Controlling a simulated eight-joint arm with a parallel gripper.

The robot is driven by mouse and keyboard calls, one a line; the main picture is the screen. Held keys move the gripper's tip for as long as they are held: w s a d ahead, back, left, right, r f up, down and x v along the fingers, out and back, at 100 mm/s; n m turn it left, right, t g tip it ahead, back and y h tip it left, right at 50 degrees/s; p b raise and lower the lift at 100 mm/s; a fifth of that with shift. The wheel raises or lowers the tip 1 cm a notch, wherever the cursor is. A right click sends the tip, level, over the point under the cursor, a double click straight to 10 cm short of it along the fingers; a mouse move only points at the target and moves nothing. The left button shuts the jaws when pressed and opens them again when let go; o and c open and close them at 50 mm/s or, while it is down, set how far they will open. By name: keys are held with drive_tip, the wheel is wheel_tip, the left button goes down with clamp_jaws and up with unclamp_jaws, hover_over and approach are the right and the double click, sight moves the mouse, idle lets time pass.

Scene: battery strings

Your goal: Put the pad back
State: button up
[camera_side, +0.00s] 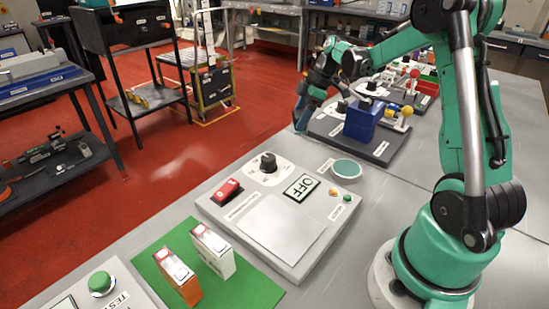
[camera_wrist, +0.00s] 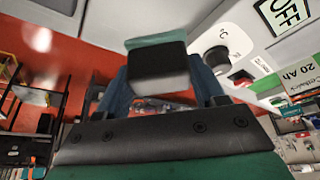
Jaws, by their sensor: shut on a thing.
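In the wrist view, my gripper (camera_wrist: 160,95) is shut on a small block with a teal top and a dark face, which I take to be the pad (camera_wrist: 158,58). In the side view, my gripper (camera_side: 302,116) hangs in the air beyond the control panel, near the table's far edge. The pad is too small to make out there. A round white dish with a teal inside (camera_side: 346,169) sits on the table at the panel's back right corner, apart from my gripper.
The grey panel (camera_side: 283,233) carries a red switch (camera_side: 227,191), a knob (camera_side: 268,162) and an OFF display (camera_side: 302,187). A green mat (camera_side: 245,286) with two upright cells lies in front. Behind stands a board with a blue box (camera_side: 363,119) and a lever, close to my gripper.

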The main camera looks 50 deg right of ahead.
wheel_tip(320, 180, down, 7)
drive_tip(key=shift+r, duration=0.1)
idle(0.4)
drive_tip(key=o, duration=1.2)
drive_tip(key=v, duration=1.2)
drive_tip(key=shift+s+a+r+m+t+h, duration=0.2)
drive_tip(key=shift+s+a+m+t+h, duration=0.75)
drive_tip(key=shift+a, duration=2.6)
drive_tip(key=shift+s+a+r+m+t+h, duration=0.1)
drive_tip(key=shift+s+a+r+m+t, duration=0.25)
drive_tip(key=shift+s+a+m, duration=1.6)
drive_tip(key=shift+s+a+r+m+t+h, duration=0.1)
drive_tip(key=shift+a+m+t+h, duration=1.05)
drive_tip(key=shift+a, duration=4.05)
